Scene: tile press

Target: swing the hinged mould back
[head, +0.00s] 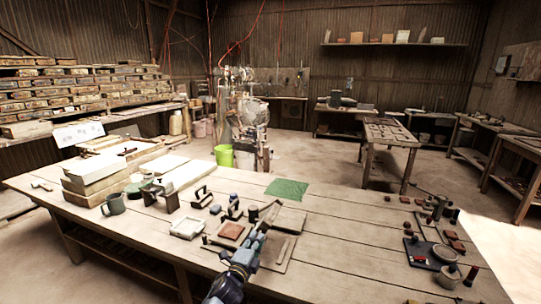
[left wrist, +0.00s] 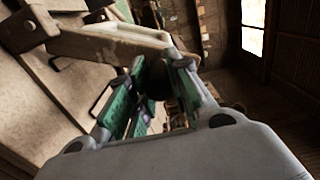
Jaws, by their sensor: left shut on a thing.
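My left gripper (head: 258,236) reaches in from the front edge of the table. In the left wrist view its green-padded fingers (left wrist: 150,90) are shut on the end of a pale wooden bar, which looks like part of the hinged mould (left wrist: 105,42). In the head view the mould (head: 269,214) is small and stands tilted up from the bench, partly hidden by the gripper. A flat wooden board (head: 279,257) lies just right of the gripper. The exact grip contact is partly hidden by the fingers. My right gripper is in neither view.
The wooden table (head: 345,245) has bare room right of the mould. A green mat (head: 287,188) lies behind. Small tools and pots (head: 445,253) stand at the right end.

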